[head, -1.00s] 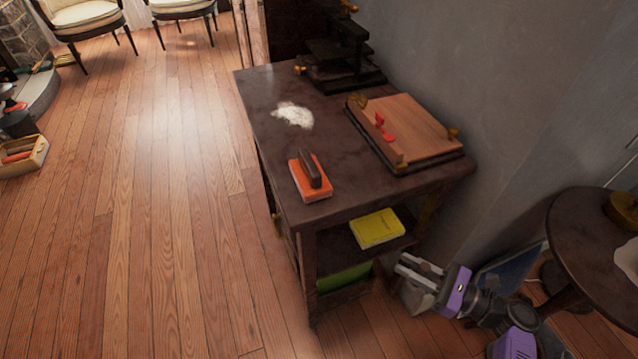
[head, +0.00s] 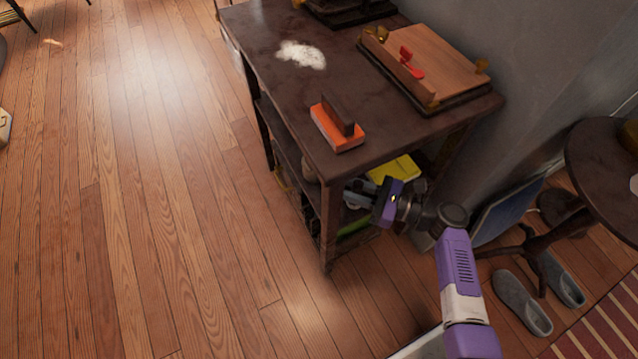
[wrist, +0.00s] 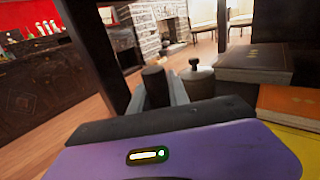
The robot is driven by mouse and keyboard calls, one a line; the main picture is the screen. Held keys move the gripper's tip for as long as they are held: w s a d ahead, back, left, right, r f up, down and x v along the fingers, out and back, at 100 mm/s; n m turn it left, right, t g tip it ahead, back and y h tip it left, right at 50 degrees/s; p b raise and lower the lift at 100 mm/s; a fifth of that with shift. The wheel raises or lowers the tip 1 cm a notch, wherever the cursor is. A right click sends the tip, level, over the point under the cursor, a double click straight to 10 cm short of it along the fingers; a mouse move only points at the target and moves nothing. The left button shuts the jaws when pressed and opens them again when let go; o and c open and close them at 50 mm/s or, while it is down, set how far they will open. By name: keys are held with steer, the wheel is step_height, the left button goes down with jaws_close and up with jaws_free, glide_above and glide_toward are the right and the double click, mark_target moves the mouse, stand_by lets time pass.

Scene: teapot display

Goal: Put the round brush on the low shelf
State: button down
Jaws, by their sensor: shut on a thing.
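My gripper (head: 358,194) reaches in under the top of the dark table (head: 285,95), at its open shelf level. In the wrist view its fingers (wrist: 157,90) are closed on a short dark round-ended piece (wrist: 153,78), which I take to be the round brush. Most of it is hidden by the fingers and wrist. The shelf inside the table is mostly hidden by the arm and the tabletop. A yellow book (head: 397,167) lies on it behind my gripper. I cannot tell whether the brush touches the shelf.
On the tabletop are an orange block brush (head: 337,130), white powder (head: 301,54) and a wooden board (head: 430,65). In the wrist view, a grey lidded pot (wrist: 197,80) and books (wrist: 254,62) stand right of the fingers. A round side table (head: 605,160) is at right.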

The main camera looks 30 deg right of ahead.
steer(key=b+x, duration=0.1)
steer(key=x, duration=0.5)
steer(key=shift+w+a, duration=0.2)
steer(key=shift+w, duration=0.1)
steer(key=shift+f+b, duration=1.1)
steer(key=shift+f, duration=0.65)
steer(key=shift+f, duration=0.15)
steer(key=c, duration=1.5)
jaws_free()
steer(key=shift+s+d, duration=0.2)
steer(key=p+v, duration=0.2)
steer(key=v, duration=0.9)
steer(key=shift+s+d, duration=0.15)
steer(key=shift+s, duration=0.1)
